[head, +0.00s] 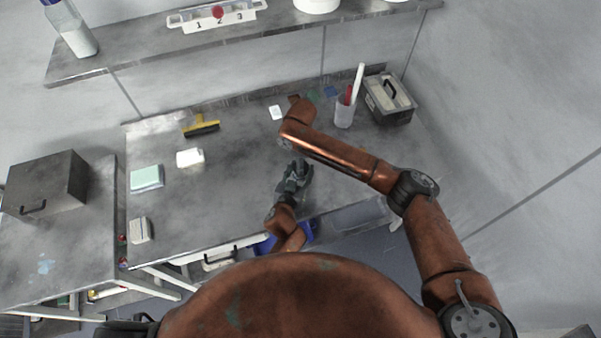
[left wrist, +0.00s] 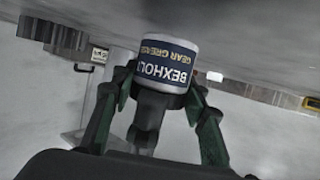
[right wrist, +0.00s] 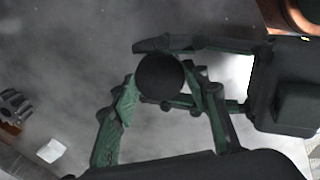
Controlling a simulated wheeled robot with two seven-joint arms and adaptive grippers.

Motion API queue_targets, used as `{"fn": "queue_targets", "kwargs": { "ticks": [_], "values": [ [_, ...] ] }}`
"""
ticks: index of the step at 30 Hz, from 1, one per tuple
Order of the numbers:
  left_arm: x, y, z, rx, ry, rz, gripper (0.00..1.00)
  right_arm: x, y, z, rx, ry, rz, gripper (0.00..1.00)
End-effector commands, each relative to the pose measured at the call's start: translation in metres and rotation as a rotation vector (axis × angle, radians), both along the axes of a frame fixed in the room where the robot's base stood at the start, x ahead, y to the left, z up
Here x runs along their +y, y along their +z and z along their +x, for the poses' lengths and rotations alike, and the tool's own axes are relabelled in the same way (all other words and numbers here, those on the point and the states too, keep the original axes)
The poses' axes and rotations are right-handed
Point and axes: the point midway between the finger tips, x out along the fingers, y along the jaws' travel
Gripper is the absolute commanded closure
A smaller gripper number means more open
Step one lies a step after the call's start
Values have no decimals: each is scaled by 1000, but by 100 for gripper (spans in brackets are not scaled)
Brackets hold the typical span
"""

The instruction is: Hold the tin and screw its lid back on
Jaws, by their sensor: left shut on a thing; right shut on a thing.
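The tin (left wrist: 167,60) is white with a dark blue band reading BEXHOLT GEAR GREASE, upside down in the left wrist view. My left gripper (left wrist: 162,88) is shut around its sides. The black round lid (right wrist: 160,77) shows face-on in the right wrist view, between the fingers of my right gripper (right wrist: 165,90), which is shut on it. The lid lies over the tin, with a sliver of white beside it; whether its thread is engaged cannot be told. The left gripper reaches in from the right there. In the head view my left gripper (head: 293,182) shows; tin and lid are hidden.
The grey bench (head: 235,200) is clear around the grippers. A cup of sticks (head: 345,110) and a dark handled box (head: 390,98) stand at the back right.

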Motion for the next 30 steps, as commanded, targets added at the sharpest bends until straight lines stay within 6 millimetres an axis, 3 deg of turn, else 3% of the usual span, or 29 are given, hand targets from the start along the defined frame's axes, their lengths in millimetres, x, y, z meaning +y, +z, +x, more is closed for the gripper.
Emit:
{"fn": "queue_targets", "kwargs": {
  "ticks": [7, 11, 21, 30],
  "values": [
    [0, 0, 0, 0, 0, 0, 100, 0, 0, 0, 1, 0, 0, 87],
    [0, 0, 0, 0, 0, 0, 100, 0, -1, -1, 2, -54, 1, 87],
    [1, 0, 0, 0, 1, -1, 100, 0, -1, -1, 3, -529, 0, 87],
    [1, 0, 1, 1, 3, 1, 100, -1, -1, -1, 1, -578, -3, 87]
  ]
}}
